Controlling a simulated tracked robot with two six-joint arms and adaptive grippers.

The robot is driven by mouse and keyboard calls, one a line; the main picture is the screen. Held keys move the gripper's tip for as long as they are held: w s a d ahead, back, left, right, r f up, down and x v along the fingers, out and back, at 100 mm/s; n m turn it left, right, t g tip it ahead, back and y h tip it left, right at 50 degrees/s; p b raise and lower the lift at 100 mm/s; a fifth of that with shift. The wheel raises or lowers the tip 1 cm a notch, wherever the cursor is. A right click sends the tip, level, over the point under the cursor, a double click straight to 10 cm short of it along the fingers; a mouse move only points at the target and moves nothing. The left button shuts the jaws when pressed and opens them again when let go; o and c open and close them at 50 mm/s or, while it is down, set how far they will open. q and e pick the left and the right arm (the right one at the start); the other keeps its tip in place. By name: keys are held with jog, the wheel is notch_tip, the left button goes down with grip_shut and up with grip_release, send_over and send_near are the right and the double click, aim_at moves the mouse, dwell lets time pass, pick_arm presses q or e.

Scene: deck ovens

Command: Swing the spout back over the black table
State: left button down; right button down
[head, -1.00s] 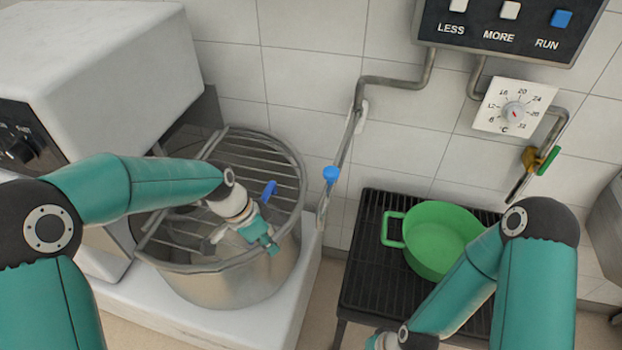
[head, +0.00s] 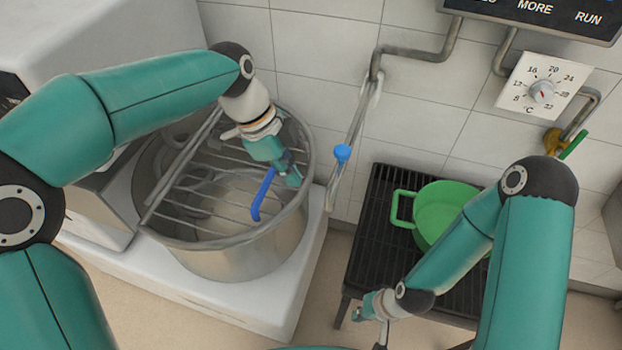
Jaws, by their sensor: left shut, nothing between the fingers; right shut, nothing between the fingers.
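The metal spout (head: 357,115) comes off the wall pipe and slants down to the left, with a blue knob (head: 342,153) on it. Its lower end shows between the mixer bowl and the black table (head: 372,240). My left gripper (head: 289,175) is shut and empty over the right side of the bowl guard, left of the spout and apart from it in the picture. A blue handle (head: 262,196) shows just beside its fingers; I cannot tell if they touch. My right gripper (head: 361,312) is shut and empty at the table's front left.
The steel mixer bowl (head: 235,262) with its wire guard stands at the left on a white base. A green pot (head: 430,208) stands on the black table, partly behind my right arm. A dial (head: 542,93) and a button panel (head: 540,17) are on the tiled wall.

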pick_arm(q)
jog(key=shift+s+d+f+p, duration=0.15)
jog(key=shift+d+f+p, duration=0.1)
jog(key=shift+d, duration=0.5)
jog(key=shift+s+d+f+p, duration=0.15)
jog(key=shift+d+f, duration=0.15)
jog(key=shift+d, duration=0.4)
jog(key=shift+s+d+f+p, duration=0.15)
jog(key=shift+d+f+p, duration=0.1)
jog(key=shift+d, duration=0.5)
pick_arm(e)
jog(key=shift+r, duration=0.6)
